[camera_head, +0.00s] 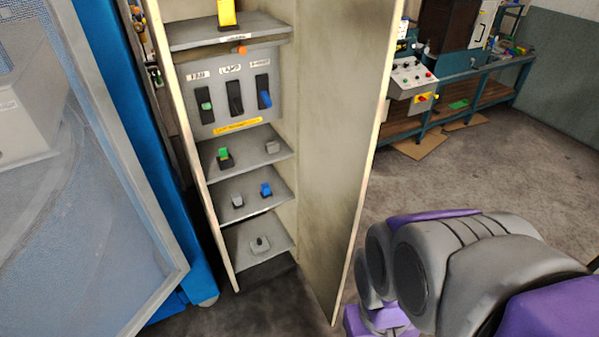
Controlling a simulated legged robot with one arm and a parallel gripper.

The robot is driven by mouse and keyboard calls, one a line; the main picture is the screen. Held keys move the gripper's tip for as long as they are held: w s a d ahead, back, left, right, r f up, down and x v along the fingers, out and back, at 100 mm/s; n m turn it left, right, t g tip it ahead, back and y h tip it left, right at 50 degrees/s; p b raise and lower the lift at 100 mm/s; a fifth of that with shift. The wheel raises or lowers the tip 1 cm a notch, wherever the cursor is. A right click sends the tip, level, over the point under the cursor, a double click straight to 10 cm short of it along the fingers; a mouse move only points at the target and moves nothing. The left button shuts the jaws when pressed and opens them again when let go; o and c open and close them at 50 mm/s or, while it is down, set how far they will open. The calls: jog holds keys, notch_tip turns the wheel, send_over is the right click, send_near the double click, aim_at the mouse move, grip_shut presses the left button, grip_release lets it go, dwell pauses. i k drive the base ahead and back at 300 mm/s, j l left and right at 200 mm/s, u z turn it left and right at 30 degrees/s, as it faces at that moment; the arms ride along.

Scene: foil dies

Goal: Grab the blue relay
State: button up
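A small blue block (266,189) sits on a grey shelf in the open cabinet, to the right of a small grey block (237,200). A second blue piece (265,99) sticks out of the right dark slot of the labelled panel above. I cannot tell from the picture which of the two blue pieces is the relay. My grey and purple arm fills the lower right, outside the cabinet and apart from both blue pieces. I cannot make out the fingers of my gripper.
The cabinet's tall side wall (335,150) stands between my arm and the shelves. A green-topped block (223,157) and a grey block (271,147) sit one shelf up. A grey piece (260,244) lies on the bottom shelf. A blue-framed machine (140,150) stands at left.

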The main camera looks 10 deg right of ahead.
aim_at(266, 192)
jog(key=l+u, duration=0.1)
jog(key=u, duration=0.25)
jog(key=i+l+u, duration=0.15)
jog(key=u, duration=0.2)
jog(key=l+u, duration=0.15)
jog(key=u, duration=0.2)
jog(key=l+u, duration=0.35)
jog(key=l, duration=0.75)
jog(key=l+u, duration=0.8)
jog(key=l, duration=0.2)
jog(key=i+l+z, duration=0.1)
jog(key=l+z, duration=0.15)
jog(key=l, duration=0.15)
jog(key=i+l+z, duration=0.1)
jog(key=l+z, duration=0.15)
jog(key=k+j+z, duration=0.15)
jog(key=j, duration=0.25)
jog(key=k+j+z, duration=0.15)
jog(key=j, duration=0.25)
jog(key=k+j+z, duration=0.2)
jog(key=k, duration=0.35)
jog(key=j, duration=0.1)
